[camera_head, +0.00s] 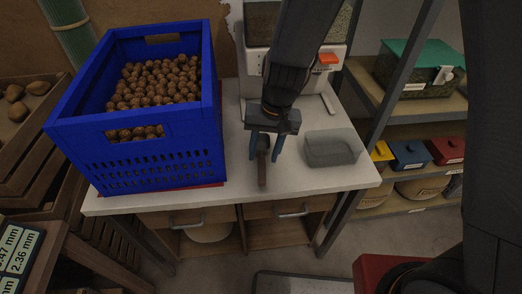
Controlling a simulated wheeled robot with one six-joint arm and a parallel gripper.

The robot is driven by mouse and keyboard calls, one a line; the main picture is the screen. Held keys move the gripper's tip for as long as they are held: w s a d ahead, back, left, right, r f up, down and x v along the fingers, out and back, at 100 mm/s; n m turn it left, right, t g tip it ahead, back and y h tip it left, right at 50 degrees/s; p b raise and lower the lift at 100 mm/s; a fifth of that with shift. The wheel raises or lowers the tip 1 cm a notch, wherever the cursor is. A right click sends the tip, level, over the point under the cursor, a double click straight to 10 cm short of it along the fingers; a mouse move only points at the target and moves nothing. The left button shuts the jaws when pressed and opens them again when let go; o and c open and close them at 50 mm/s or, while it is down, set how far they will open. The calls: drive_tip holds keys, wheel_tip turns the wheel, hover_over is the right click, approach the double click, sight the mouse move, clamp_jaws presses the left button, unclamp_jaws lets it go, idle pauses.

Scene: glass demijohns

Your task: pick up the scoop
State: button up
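A small brown scoop (262,170) lies on the white tabletop near its front edge, with its handle toward me. My gripper (265,154) is over its far part, pointing down, with one blue finger on either side. The fingers are apart, and a gap shows between the right finger and the scoop. The gripper hides part of the scoop's far end, and I cannot tell whether the left finger touches it.
A blue crate (155,165) of walnuts stands to the left on the white table (300,183). A grey translucent tray (333,152) sits close to the right. Behind is a white machine with an orange part (327,59). Shelves (440,132) with boxes stand at right.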

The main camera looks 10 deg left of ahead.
sight(261, 159)
drive_tip(key=shift+a+f, duration=0.2)
drive_tip(key=shift+f, duration=1.1)
clamp_jaws()
